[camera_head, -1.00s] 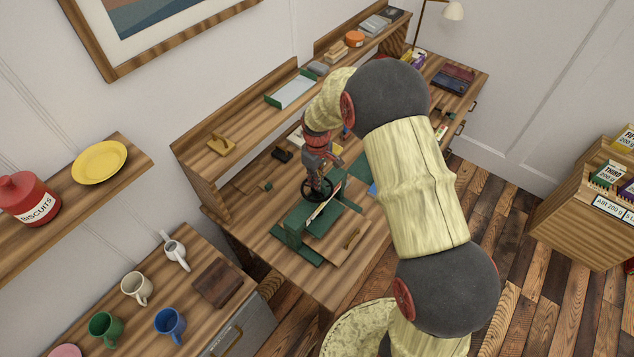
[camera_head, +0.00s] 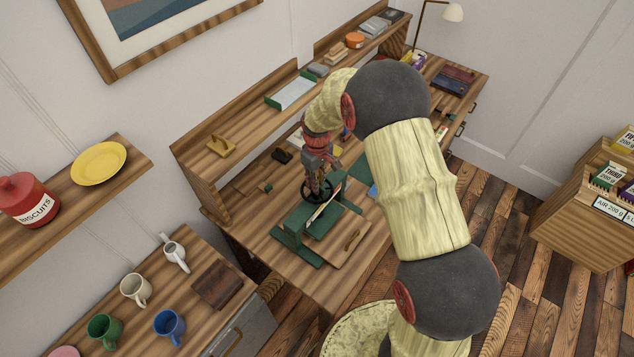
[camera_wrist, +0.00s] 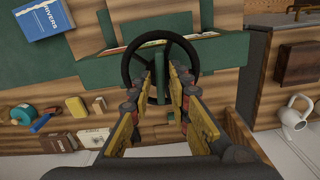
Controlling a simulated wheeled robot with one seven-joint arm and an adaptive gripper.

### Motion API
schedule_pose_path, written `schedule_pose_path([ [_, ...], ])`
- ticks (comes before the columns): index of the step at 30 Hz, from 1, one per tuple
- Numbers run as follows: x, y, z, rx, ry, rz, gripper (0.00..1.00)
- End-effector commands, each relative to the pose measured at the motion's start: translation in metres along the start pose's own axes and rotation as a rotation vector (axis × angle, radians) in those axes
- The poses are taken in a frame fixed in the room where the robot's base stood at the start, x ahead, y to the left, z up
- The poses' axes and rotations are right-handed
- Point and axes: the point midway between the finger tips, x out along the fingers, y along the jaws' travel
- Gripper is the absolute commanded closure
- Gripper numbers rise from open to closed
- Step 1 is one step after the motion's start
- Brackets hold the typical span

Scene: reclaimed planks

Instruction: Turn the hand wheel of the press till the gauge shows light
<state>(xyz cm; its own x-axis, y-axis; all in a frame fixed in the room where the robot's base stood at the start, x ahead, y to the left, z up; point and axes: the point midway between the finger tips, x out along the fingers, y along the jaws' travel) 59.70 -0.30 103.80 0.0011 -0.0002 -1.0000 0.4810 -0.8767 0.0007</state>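The dark hand wheel (camera_wrist: 188,47) stands on the green press and shows as a ring in the wrist view. Its rim also shows in the head view (camera_head: 307,194), under my gripper. The green press (camera_head: 293,230) stands on the bench, with light and red-edged sheets between its parts. My gripper (camera_wrist: 164,80) points down at the wheel, its two yellow-padded fingers either side of the wheel's middle, where a green part shows between them. Whether the fingers press on anything is unclear. I cannot make out the gauge or its reading.
A wooden board with a handle (camera_head: 348,243) lies beside the press. A blue book (camera_wrist: 42,17) lies on the bench. The raised shelf (camera_head: 245,128) behind carries a green-edged tray (camera_head: 291,92). Mugs, such as a blue one (camera_head: 170,325), stand on the lower cabinet at left.

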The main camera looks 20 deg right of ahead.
Motion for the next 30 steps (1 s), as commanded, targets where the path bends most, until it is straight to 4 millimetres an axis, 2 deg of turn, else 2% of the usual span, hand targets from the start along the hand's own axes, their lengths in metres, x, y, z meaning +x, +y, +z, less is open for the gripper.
schedule_pose_path([
  [3, 0.0, 0.0, 0.0, 0.0, -0.001, 0.0, 0.73],
  [14, -0.005, 0.0, 0.0, 0.0, 0.0, 0.0, 0.73],
  [17, -0.018, 0.0, -0.001, 0.0, 0.003, 0.001, 0.73],
  [30, -0.1, 0.0, -0.001, 0.0, 0.001, 0.0, 0.73],
])
